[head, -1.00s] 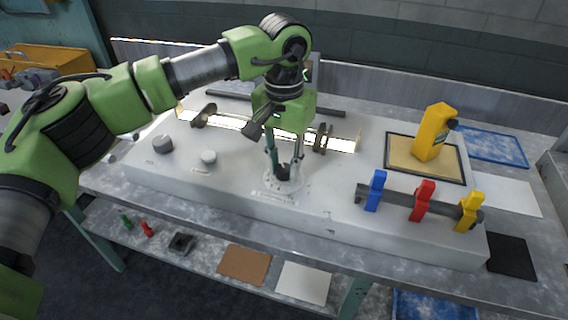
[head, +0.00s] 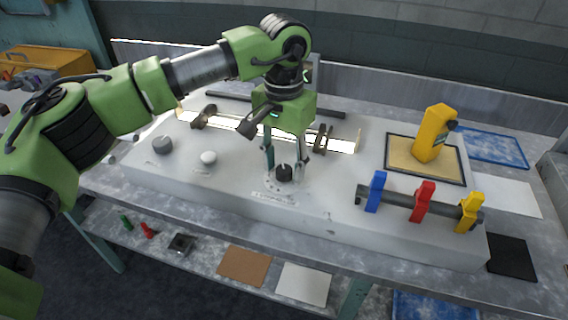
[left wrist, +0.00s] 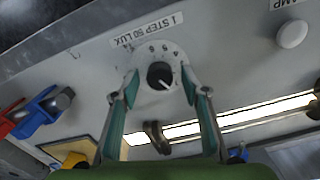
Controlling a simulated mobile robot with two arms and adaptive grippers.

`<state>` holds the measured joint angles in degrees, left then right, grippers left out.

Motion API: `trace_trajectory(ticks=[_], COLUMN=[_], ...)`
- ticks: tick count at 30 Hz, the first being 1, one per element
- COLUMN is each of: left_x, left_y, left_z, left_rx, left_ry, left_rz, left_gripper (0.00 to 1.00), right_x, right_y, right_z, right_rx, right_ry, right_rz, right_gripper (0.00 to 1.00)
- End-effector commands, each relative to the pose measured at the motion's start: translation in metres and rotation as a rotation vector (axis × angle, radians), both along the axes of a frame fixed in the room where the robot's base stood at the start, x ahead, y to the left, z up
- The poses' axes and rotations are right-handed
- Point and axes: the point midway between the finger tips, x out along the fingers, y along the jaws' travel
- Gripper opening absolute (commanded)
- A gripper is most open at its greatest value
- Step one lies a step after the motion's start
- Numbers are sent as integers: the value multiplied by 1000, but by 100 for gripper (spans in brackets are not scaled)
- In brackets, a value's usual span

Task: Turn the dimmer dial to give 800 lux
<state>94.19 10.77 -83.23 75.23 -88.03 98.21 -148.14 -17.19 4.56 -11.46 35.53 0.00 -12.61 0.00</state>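The dimmer dial (head: 284,173) is a small black knob on a white numbered scale plate on the grey bench unit. In the left wrist view the dial (left wrist: 160,75) shows a white pointer line and scale numbers, with a label (left wrist: 148,30) reading "1 STEP 50 LUX". My left gripper (head: 285,165) points down over the dial. Its fingers (left wrist: 160,90) are spread on either side of the knob with a gap on both sides, holding nothing. A yellow meter (head: 433,133) stands on a tan framed mat (head: 399,155). Its reading cannot be made out. My right gripper is out of view.
A bright lamp tube (head: 341,145) runs behind the dial. A grey knob (head: 163,144) and a white button (head: 208,157) sit left of it. Blue (head: 376,191), red (head: 422,202) and yellow (head: 469,212) clips stand on a bar at the right.

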Motion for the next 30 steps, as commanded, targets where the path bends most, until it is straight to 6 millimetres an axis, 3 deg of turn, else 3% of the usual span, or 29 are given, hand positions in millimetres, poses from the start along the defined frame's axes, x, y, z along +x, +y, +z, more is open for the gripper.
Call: trace_trajectory(ticks=[6, 10, 21, 30], left_x=[0, 0, 0, 0], left_y=[0, 0, -1, 0], left_z=[0, 11, 87, 118], left_rx=[1, -1, -1, 1], left_ry=[2, 1, -1, 1], left_rz=[0, 0, 0, 0], left_gripper=[41, 41, 41, 41], right_x=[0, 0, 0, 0], right_y=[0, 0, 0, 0], right_z=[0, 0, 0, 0], right_rx=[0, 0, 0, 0], right_ry=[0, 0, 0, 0], right_rz=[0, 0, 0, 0], right_gripper=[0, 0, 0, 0])
